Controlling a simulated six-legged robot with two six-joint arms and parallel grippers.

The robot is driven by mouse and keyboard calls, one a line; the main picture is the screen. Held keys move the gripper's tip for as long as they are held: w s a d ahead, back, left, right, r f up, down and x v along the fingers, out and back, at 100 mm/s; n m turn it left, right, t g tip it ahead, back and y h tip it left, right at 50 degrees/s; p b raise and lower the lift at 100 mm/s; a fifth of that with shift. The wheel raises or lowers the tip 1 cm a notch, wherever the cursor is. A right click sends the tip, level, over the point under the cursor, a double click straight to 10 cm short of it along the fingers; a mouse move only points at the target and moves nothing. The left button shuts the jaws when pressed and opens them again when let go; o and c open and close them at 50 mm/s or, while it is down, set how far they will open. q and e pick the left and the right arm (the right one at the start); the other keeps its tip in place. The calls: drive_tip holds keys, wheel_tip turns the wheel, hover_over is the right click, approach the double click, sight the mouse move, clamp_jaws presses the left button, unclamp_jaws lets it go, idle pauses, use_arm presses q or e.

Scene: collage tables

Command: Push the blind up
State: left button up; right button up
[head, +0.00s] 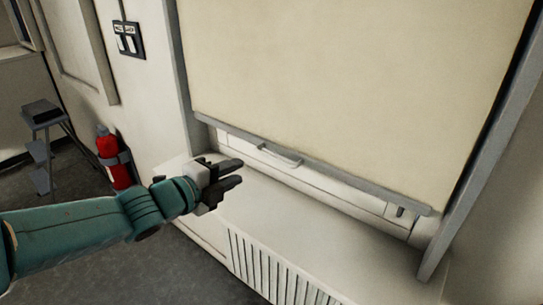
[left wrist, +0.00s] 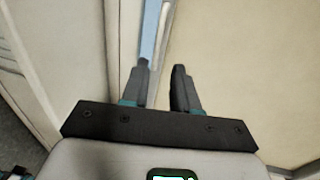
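The cream blind (head: 350,80) hangs over most of the window in the head view, with a grey bottom bar (head: 350,179) and a small handle (head: 279,155) at that bar. A strip of window shows under the bar. My left gripper (head: 240,172) is left of the handle and a little lower in the picture, apart from it. In the left wrist view its two fingers (left wrist: 159,70) stand apart with nothing between them, and the blind (left wrist: 250,70) fills the right side. My right gripper is not in view.
A sill (head: 330,222) with a vented radiator cover (head: 270,265) runs below the window. A red fire extinguisher (head: 112,158) hangs on the left wall, under a switch plate (head: 128,40). A step stool (head: 42,140) stands at the far left.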

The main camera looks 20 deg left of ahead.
sight(269, 158)
use_arm(q)
drive_tip(key=x, duration=1.3)
drive_tip(key=shift+w+f+p, duration=0.15)
drive_tip(key=shift+w+p, duration=0.2)
drive_tip(key=shift+p, duration=0.05)
clamp_jaws()
